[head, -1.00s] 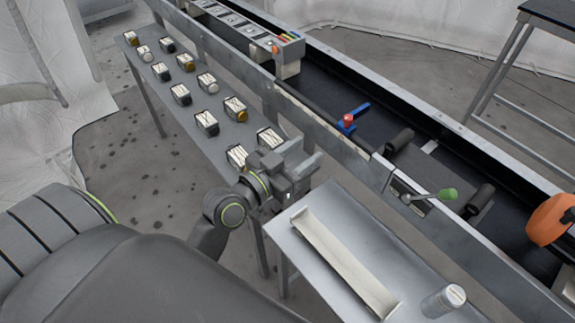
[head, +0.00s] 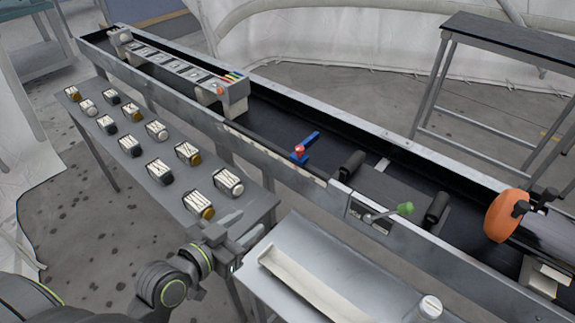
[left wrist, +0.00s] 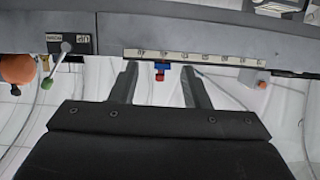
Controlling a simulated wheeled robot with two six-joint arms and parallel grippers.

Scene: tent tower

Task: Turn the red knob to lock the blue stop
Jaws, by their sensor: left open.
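The blue stop (head: 309,142) is a blue bar on the long dark channel bench, at the inner side of its near rail. The small red knob (head: 299,149) sits at its near end. In the left wrist view the red knob (left wrist: 160,77) and the blue stop (left wrist: 162,67) show between my finger lines, beyond the fingertips, near a pale number scale. My left gripper (head: 240,243) is open and empty, over the gap between the block table and the metal tray, short of the bench rail and apart from the knob. My right gripper is not in view.
A green-tipped lever (head: 403,209) stands on the near rail, right of the stop. An orange wheel (head: 506,214) is farther right. Several labelled blocks lie on the grey side table (head: 236,212). A metal tray (head: 283,232) with a can (head: 429,308) lies in front.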

